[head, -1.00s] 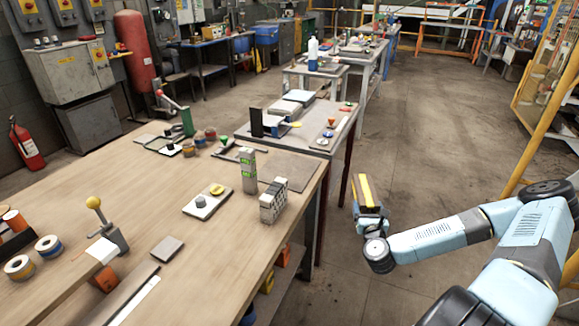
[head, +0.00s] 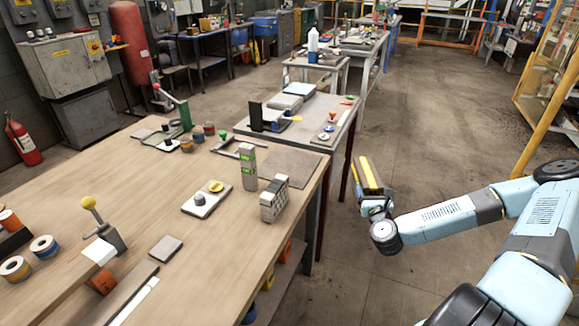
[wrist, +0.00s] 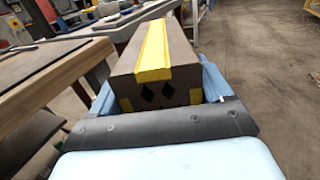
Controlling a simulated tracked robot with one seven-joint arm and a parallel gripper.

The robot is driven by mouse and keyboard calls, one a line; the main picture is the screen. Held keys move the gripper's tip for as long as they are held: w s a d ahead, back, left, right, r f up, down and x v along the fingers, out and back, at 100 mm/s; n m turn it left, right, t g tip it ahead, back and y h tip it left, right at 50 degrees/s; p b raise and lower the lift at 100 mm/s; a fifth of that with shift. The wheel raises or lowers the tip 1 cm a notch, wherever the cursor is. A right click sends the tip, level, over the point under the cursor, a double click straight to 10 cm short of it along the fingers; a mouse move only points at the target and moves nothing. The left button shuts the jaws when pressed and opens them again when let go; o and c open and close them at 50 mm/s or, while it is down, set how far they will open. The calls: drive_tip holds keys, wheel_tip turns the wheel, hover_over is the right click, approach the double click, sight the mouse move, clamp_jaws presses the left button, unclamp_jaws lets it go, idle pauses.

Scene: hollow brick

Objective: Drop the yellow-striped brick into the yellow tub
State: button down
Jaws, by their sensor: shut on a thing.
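The yellow-striped brick (head: 370,175) is dark brown with a yellow band along its top. My gripper (head: 374,200) is shut on it and holds it in the air to the right of the wooden table's edge. In the wrist view the brick (wrist: 155,55) fills the space between the blue jaws, and its near end shows dark diamond holes and yellow corners. I cannot make out a yellow tub for certain; a small yellow thing (head: 269,281) shows partly under the table.
On the wooden table (head: 140,210) stand a green-striped block (head: 247,167) and a pale slotted block (head: 273,201) near the right edge. A grey table (head: 290,125) with tools adjoins behind. Open floor (head: 440,130) lies to the right.

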drive_tip(key=s+a+r+n+g+y, duration=0.1)
drive_tip(key=a+r+y, duration=0.1)
drive_tip(key=a+r, duration=0.45)
drive_tip(key=a+r+n+y, duration=0.2)
drive_tip(key=a+r, duration=0.1)
drive_tip(key=r, duration=0.6)
drive_tip(key=s+a+r+n+g+y, duration=0.1)
drive_tip(key=a+r+y, duration=0.25)
drive_tip(key=r, duration=0.45)
drive_tip(key=shift+h, duration=0.45)
drive_tip(key=shift+w+a+f, duration=1.1)
drive_tip(key=shift+a+f, duration=1.1)
drive_tip(key=shift+w+a+f, duration=1.15)
drive_tip(key=shift+a+f, duration=1.05)
drive_tip(key=shift+f, duration=0.05)
drive_tip(key=shift+w+a+f, duration=1.1)
drive_tip(key=shift+a+f, duration=1.1)
unclamp_jaws()
